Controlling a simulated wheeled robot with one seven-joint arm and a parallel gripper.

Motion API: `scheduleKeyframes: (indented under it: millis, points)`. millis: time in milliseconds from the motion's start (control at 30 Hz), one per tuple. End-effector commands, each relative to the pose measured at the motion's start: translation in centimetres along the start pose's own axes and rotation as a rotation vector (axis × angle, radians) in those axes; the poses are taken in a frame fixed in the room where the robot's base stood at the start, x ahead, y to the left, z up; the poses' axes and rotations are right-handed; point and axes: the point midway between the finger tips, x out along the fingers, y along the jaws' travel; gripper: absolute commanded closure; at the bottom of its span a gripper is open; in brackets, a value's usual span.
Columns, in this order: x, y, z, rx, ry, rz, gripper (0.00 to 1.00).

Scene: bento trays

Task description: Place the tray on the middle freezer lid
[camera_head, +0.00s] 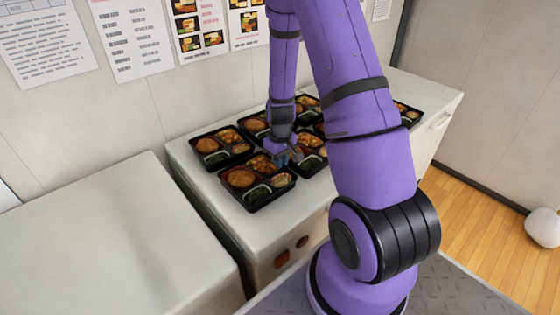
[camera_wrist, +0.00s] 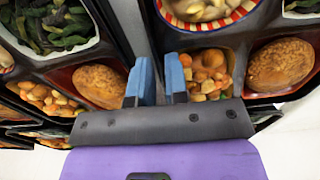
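Several black bento trays stand on the right freezer lid (camera_head: 205,185). The front tray (camera_head: 265,203) is nearest its left front edge. My gripper (camera_head: 290,157), with blue fingertips, is down among the trays at the back right of the front tray. In the wrist view its fingers (camera_wrist: 160,82) are a small distance apart, close to the walls of two neighbouring trays. A dark tray wall appears between or just beyond the fingertips; I cannot tell whether they press on it. The middle freezer lid (camera_head: 95,240) is bare.
Other trays stand close around my gripper, including one at the back left (camera_head: 220,163). A narrow gap separates the middle and right freezers. A wall with posted sheets (camera_head: 130,35) rises behind. A white round object (camera_head: 542,228) lies on the wooden floor at right.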

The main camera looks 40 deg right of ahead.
Motion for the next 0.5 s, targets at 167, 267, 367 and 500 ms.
scheduleKeyframes:
  millis: [167, 267, 367, 500]
  points:
    - [-1.9, 0.0, -0.1, 0.000, 0.004, 0.001, 0.86]
    - [-3.5, 0.0, -0.1, -0.001, 0.004, 0.002, 0.86]
    - [-5.4, 0.0, -0.1, -0.002, 0.005, 0.002, 0.86]
    - [-7.8, 0.0, -0.1, 0.000, 0.004, 0.002, 0.86]
